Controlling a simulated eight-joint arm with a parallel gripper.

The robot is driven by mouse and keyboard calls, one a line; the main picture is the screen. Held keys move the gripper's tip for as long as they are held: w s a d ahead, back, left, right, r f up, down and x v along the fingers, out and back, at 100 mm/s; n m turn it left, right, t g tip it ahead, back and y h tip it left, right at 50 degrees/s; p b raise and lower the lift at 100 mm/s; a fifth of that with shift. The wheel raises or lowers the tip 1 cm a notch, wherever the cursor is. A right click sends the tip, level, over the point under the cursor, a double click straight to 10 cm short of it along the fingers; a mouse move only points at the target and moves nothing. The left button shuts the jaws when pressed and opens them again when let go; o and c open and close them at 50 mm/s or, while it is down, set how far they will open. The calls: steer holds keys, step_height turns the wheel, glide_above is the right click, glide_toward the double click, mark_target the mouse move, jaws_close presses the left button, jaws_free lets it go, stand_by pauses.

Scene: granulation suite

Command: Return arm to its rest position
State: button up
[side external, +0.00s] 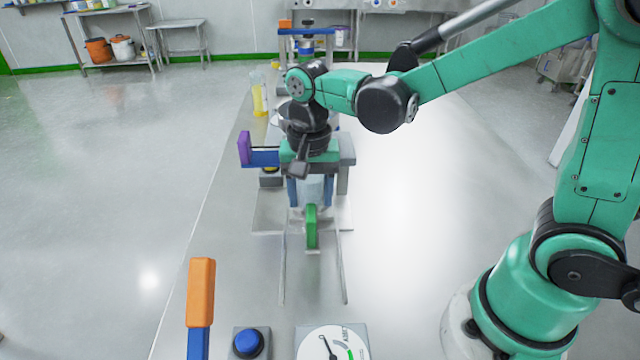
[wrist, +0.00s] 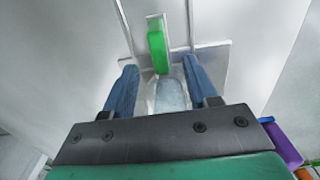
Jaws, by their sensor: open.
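My gripper (side external: 310,203) points down over a metal fixture on the bench in the side external view. Its two blue fingers stand apart in the wrist view (wrist: 161,70). A pale, translucent vessel (wrist: 171,96) shows between the fingers; whether they touch it I cannot tell. A green upright handle (side external: 311,226) stands just in front of the vessel, and it also shows beyond the fingertips in the wrist view (wrist: 157,52). The vessel's base and the back of the fixture are partly hidden by my gripper.
Two rails (side external: 341,268) run toward the front. An orange-topped lever (side external: 201,288), a blue button (side external: 248,342) and a dial (side external: 333,344) are at the front. A purple-ended lever (side external: 244,148) and a yellow bottle (side external: 258,98) stand left. The bench's right side (side external: 425,200) is clear.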

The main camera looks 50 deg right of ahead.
steer(key=shift+r, duration=0.1)
steer(key=shift+s+d+r+n, duration=0.1)
steer(key=shift+d+r+n, duration=0.1)
steer(key=shift+n, duration=0.1)
steer(key=s+d+r+n+t, duration=0.3)
steer(key=s+r+n+t, duration=0.1)
steer(key=n+t, duration=0.3)
steer(key=shift+r+n, duration=0.25)
steer(key=shift+n, duration=0.45)
